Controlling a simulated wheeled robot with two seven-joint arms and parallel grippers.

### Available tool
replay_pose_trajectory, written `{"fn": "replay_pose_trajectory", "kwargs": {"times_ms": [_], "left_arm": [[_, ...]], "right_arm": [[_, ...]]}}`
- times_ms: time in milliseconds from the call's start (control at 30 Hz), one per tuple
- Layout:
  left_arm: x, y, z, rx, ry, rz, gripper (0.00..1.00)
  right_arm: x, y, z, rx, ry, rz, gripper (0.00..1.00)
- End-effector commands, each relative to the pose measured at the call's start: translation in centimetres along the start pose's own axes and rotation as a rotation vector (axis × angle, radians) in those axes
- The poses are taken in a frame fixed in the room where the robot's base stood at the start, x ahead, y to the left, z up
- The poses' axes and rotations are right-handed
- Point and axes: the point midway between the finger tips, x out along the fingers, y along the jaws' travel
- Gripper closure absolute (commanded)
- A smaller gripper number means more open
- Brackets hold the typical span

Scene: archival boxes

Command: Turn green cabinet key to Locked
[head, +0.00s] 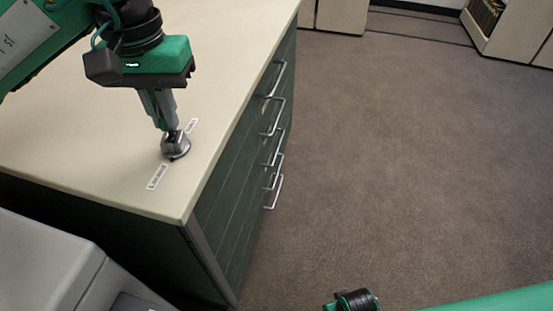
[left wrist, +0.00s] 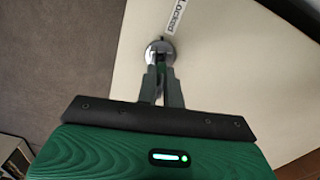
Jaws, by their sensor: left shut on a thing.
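The green cabinet (head: 235,180) has a cream top (head: 90,125) with a round metal lock (head: 176,149) near its front corner. The lock also shows in the left wrist view (left wrist: 158,44). My left gripper (head: 168,127) points down over the lock, its fingers closed together on the key at the lock's centre. The fingers mostly hide the key, so its angle is hard to tell. A white label reading "Locked" (left wrist: 179,18) lies beside the lock in the left wrist view. In the head view two labels (head: 157,177) flank the lock, too small to read. My right gripper is out of view.
A pale grey unit (head: 45,265) stands at the lower left. Open carpet (head: 400,160) lies to the right, with cream cabinets (head: 338,14) at the back.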

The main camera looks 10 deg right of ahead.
Motion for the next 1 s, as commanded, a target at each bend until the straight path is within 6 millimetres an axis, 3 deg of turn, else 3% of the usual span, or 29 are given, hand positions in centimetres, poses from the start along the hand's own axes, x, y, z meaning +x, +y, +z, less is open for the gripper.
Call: {"fn": "replay_pose_trajectory", "kwargs": {"times_ms": [367,700,933,1000], "left_arm": [[0.03,0.03,0.01,0.046,-0.001,0.0,1.0],[0.04,0.04,0.03,0.299,-0.001,0.0,1.0],[0.04,0.05,0.04,0.317,-0.001,0.0,1.0],[0.04,0.05,0.04,0.317,-0.001,0.0,0.82]], "right_arm": [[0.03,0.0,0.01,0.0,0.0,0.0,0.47],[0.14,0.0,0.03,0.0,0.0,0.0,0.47],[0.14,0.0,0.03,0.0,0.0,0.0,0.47],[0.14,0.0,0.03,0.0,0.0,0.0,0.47]]}}
